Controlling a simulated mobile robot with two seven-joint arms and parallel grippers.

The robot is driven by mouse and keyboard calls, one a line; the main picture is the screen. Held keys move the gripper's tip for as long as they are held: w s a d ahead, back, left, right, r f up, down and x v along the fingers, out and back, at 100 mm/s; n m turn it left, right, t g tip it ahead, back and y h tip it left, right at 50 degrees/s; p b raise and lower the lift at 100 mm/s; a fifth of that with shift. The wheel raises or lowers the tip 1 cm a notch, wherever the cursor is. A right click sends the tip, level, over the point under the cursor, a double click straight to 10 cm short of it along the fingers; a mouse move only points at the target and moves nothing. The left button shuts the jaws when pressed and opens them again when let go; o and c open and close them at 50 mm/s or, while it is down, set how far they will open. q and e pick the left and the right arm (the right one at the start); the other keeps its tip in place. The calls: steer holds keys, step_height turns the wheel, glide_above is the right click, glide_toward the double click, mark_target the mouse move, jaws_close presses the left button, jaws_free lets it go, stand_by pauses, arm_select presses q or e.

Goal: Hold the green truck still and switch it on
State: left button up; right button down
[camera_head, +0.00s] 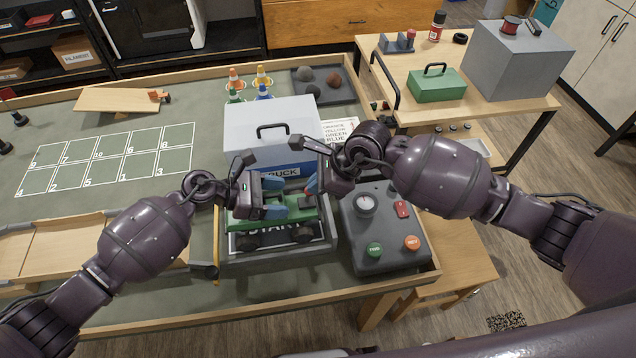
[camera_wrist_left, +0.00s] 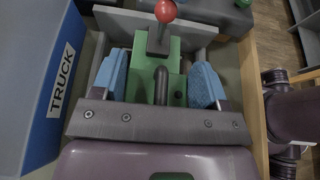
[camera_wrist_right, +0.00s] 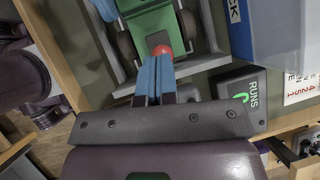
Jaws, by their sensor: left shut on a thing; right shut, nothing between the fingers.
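The green truck (camera_head: 262,227) sits in a grey tray (camera_head: 325,250) with START lettering. In the left wrist view, my left gripper (camera_wrist_left: 158,82) has its blue fingers on both sides of the truck's green body (camera_wrist_left: 177,58), shut on it around a dark bar. A red ball knob (camera_wrist_left: 165,11) stands on a grey stem at the truck's far end. My right gripper (camera_head: 312,187) is shut and empty. In the right wrist view, its closed blue fingertips (camera_wrist_right: 157,62) are right by the red knob (camera_wrist_right: 162,50); I cannot tell whether they touch.
A box labelled TRUCK (camera_head: 270,130) stands behind the tray. A grey control box (camera_head: 383,235) with a dial and buttons stands to the right. A wooden ramp (camera_head: 60,255) lies left, near a numbered grid (camera_head: 110,160). Small cones (camera_head: 262,77) stand behind the box.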

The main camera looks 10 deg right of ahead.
steer(key=shift+r, duration=0.8)
steer(key=s+d+r, duration=0.1)
steer(key=d+r, duration=0.8)
steer(key=d, duration=0.1)
steer(key=shift+s+d, duration=0.25)
steer(key=shift+s, duration=0.15)
steer(key=shift+f, duration=0.1)
